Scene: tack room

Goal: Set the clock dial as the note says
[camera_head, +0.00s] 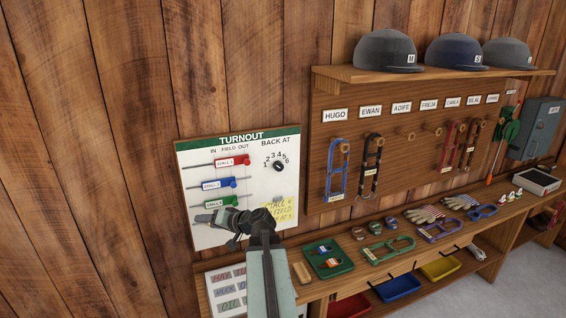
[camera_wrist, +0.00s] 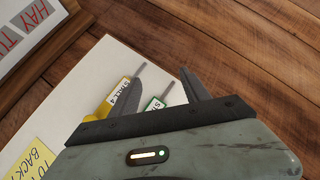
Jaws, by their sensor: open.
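The clock dial (camera_head: 278,166) is a small black knob under "BACK AT" on the white turnout board (camera_head: 257,150), with numbers 1 to 6 arced above it. I cannot tell its exact pointing. The yellow note (camera_head: 288,209) is at the board's lower right, partly behind my arm. It mentions a stall, "FIELD" and "AT", but is not fully legible. It also shows in the wrist view (camera_wrist: 38,160). My gripper (camera_head: 218,218) is open at the board's lower left, by the yellow stall 4 slider (camera_wrist: 118,94). I cannot tell whether it touches it. The dial is out of the wrist view.
Red (camera_head: 232,161), blue (camera_head: 219,184) and green (camera_head: 222,202) sliders sit on rods left of the dial. A bench with a green tray (camera_head: 327,267) runs right. Named pegs with halters and a cap shelf (camera_head: 430,75) are at right. Bare wall lies left.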

